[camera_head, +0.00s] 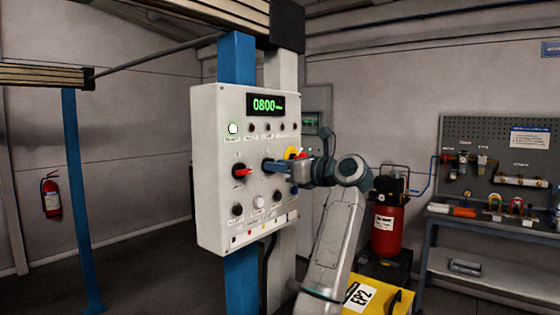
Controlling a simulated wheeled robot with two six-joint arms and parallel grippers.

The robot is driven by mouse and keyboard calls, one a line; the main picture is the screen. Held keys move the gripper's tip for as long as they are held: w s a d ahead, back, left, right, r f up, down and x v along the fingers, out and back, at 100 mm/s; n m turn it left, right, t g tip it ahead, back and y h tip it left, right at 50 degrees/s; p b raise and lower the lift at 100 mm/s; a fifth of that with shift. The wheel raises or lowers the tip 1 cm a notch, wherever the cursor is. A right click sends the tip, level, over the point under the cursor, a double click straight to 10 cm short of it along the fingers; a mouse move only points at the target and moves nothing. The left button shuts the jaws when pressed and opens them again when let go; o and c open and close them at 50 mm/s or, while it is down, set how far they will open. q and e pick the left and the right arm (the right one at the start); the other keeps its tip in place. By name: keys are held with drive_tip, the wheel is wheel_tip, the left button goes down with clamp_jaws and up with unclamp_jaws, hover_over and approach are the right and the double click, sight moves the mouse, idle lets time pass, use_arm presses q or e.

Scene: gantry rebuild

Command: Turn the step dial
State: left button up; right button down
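A white control panel (209,150) hangs on a blue post, with a green readout (266,105) of 0800. I cannot tell whether the fingers are closed on something. The dial labels are too small to read, so I cannot tell which is the step dial. My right gripper is out of view.
A yellow box (382,297), a red tank (386,231) and a workbench (497,232) stand at right.

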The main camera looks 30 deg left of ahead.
use_arm(q)
drive_tip(key=shift+a, duration=0.1)
drive_tip(key=shift+c, duration=0.6)
clamp_jaws()
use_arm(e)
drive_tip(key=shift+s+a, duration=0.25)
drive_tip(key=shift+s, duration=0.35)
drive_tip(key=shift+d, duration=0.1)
